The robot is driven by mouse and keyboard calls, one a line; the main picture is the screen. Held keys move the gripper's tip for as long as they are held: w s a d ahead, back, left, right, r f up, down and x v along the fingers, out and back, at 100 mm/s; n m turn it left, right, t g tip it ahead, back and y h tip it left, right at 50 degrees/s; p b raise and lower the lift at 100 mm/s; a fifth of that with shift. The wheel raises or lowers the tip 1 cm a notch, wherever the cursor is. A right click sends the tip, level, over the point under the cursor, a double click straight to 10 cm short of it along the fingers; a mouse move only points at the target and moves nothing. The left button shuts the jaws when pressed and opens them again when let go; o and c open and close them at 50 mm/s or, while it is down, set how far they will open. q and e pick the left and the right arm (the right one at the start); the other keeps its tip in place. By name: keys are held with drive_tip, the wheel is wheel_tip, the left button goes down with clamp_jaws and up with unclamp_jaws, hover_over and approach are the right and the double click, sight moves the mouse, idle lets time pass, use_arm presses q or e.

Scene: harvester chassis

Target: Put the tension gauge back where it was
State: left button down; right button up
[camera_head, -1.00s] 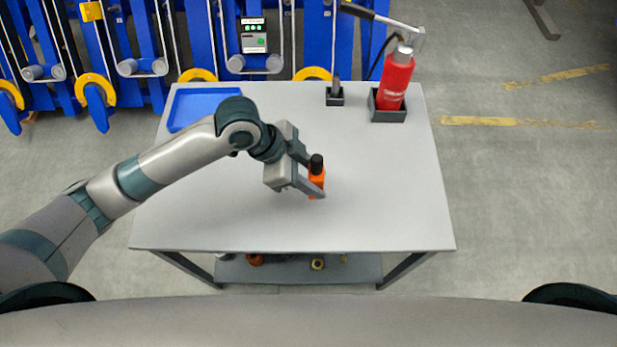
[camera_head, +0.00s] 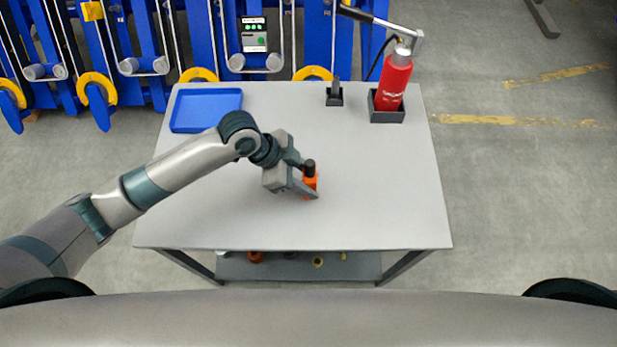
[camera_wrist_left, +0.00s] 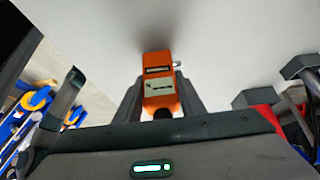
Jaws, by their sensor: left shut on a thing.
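The tension gauge is a small orange device (camera_head: 311,183) with a black knob, over the middle of the table. In the left wrist view its orange body and pale display (camera_wrist_left: 158,87) show between the two fingers. My left gripper (camera_head: 309,191) is shut on it and holds it upright or nearly so. I cannot tell whether its lower end touches the tabletop. My right gripper is not in view.
The grey table (camera_head: 380,210) has a blue tray (camera_head: 206,91) at its back left, empty in what shows. A small dark holder (camera_head: 334,97) and a red cylinder (camera_head: 394,82) in a dark box (camera_head: 388,116) stand at the back right. The table's front and right are clear.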

use_arm(q)
drive_tip(key=shift+f, duration=0.25)
drive_tip(key=c, duration=1.2)
unclamp_jaws()
drive_tip(key=shift+r, duration=0.1)
drive_tip(key=b+v, duration=0.2)
drive_tip(key=v, duration=1)
drive_tip(key=shift+a, duration=0.1)
